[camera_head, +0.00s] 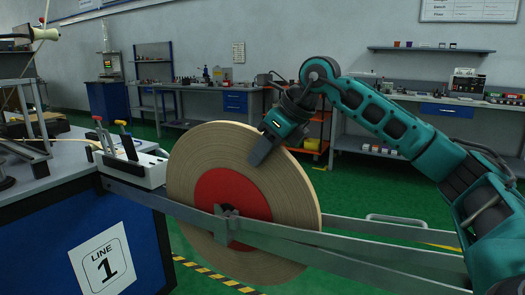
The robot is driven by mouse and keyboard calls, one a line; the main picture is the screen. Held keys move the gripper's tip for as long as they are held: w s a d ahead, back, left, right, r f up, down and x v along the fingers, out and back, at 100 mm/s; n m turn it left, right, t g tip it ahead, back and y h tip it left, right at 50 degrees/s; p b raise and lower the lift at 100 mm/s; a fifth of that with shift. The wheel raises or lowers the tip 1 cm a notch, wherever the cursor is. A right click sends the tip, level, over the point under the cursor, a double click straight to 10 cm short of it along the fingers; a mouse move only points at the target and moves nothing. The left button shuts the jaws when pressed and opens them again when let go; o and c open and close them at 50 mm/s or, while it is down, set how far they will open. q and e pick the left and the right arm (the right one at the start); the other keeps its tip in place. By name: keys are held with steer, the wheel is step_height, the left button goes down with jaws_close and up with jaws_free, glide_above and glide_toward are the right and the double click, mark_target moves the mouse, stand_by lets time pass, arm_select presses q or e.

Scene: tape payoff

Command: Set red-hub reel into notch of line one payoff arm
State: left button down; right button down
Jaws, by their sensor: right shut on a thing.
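The red-hub reel (185,180), a wide tan disc of wound tape with a red centre (222,187), stands upright in mid-picture. The payoff arm (290,243) is a pair of grey metal bars running from the line one bench to the right. The front bar crosses before the lower part of the reel. A dark axle end shows at the notch (228,222) in front of the red hub; I cannot tell whether it is fully seated. My right gripper (264,150) is shut on the reel's upper right edge. My left gripper is not in view.
The blue bench with the "LINE 1" sign (103,262) stands at left, with a white box with levers (133,165) on its corner. Workbenches (205,108) and an orange shelf cart (312,128) stand behind. Green floor (350,196) is open between.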

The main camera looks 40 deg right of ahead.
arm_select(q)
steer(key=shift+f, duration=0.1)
arm_select(e)
steer(key=shift+w+r, duration=0.1)
steer(key=shift+r, duration=0.1)
steer(key=c, duration=1.2)
jaws_free()
steer(key=shift+o, duration=1.4)
steer(key=shift+f, duration=0.15)
steer(key=shift+o, duration=0.3)
steer(key=shift+s+f, duration=0.2)
steer(key=shift+f, duration=0.2)
steer(key=shift+r, duration=0.15)
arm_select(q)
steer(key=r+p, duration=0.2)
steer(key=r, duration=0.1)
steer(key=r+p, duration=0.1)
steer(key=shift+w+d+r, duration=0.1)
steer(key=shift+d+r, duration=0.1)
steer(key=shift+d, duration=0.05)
arm_select(e)
steer(key=v, duration=1.3)
steer(key=shift+s, duration=0.1)
